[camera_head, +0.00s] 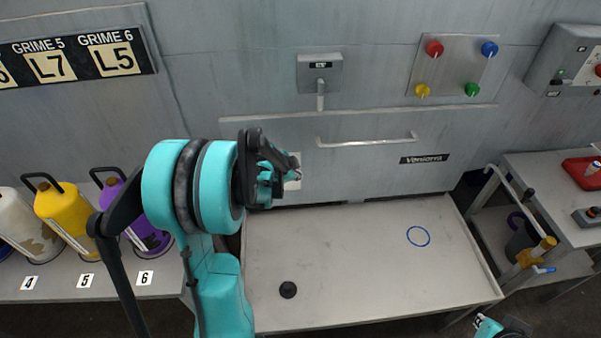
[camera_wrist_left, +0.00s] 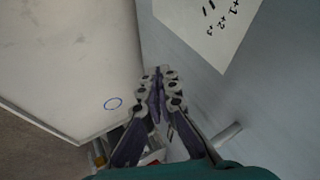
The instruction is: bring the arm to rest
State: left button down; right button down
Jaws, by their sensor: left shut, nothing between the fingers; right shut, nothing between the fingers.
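My left arm, teal and black, rises from the bottom left in the head view. Its left gripper (camera_head: 294,172) is held up in front of the machine's grey wall, beyond the back left of the light table. In the left wrist view the two dark fingers of this gripper (camera_wrist_left: 160,74) are together, with nothing between them. My right gripper (camera_head: 481,321) shows only in part at the bottom right edge of the head view, low beside the table's front right corner; it holds nothing that I can see.
The light table (camera_head: 350,265) carries a small black disc (camera_head: 288,289) and a blue ring mark (camera_head: 418,236). Numbered jugs, one yellow (camera_head: 62,212), stand at left, partly behind my arm. A bar handle (camera_head: 366,140) juts from the wall. A side table (camera_head: 555,190) stands at right.

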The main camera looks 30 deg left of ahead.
pick_arm(q)
jog(key=v, duration=0.2)
jog(key=shift+s+r, duration=0.2)
jog(key=shift+s, duration=0.15)
jog(key=s+d+r+n, duration=0.2)
jog(key=s+d+r, duration=0.15)
jog(key=d, duration=0.25)
jog(key=s+d+r+n, duration=0.1)
jog(key=s+d+r, duration=0.1)
jog(key=d+r, duration=0.35)
jog(key=s+d+n, duration=0.5)
jog(key=s+d, duration=0.6)
jog(key=s, duration=0.1)
jog(key=shift+s+d+n, duration=0.2)
jog(key=shift+n, duration=0.2)
